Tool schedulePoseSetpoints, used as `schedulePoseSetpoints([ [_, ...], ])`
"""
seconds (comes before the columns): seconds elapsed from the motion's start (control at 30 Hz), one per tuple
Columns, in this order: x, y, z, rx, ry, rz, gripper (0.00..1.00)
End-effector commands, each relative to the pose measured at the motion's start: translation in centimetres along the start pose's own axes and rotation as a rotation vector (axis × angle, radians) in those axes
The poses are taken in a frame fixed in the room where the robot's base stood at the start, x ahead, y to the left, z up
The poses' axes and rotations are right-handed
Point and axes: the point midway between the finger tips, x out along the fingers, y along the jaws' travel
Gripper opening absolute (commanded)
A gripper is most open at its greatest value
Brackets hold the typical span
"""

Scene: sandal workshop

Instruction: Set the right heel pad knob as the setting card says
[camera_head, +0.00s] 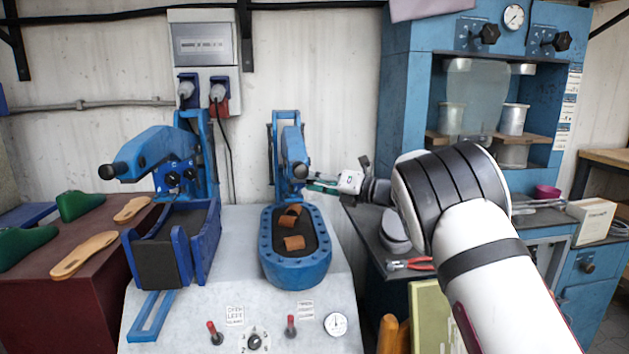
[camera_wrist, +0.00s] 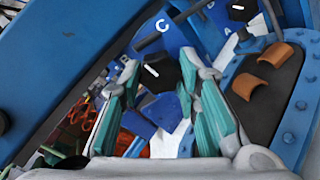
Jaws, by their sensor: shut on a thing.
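My gripper (camera_head: 314,184) reaches in from the right to the side of the right-hand blue press (camera_head: 290,140). In the wrist view its teal-padded fingers (camera_wrist: 158,80) are closed about a black knob (camera_wrist: 160,70) on a blue face. A white letter that looks like C is printed beside the knob. Two small printed cards stand on the bench front, a left card (camera_head: 235,315) and a right card (camera_head: 306,310); the left one seems to read "OPEN LEFT", the rest is too small.
Another black knob (camera_wrist: 241,9) is close by in the wrist view. The oval blue tray (camera_head: 296,275) with brown straps stands below my gripper. The left-hand press (camera_head: 160,155) has its own knobs. Red-handled levers, a dial and a gauge (camera_head: 336,324) line the bench front.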

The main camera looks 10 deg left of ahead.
Motion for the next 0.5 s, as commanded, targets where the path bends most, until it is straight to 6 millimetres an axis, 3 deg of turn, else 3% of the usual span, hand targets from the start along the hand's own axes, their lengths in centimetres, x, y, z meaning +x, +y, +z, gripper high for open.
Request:
schedulePoseSetpoints([
  [0.5, -0.09, 0.09, 0.04, 0.492, 0.001, -0.001, 0.02],
])
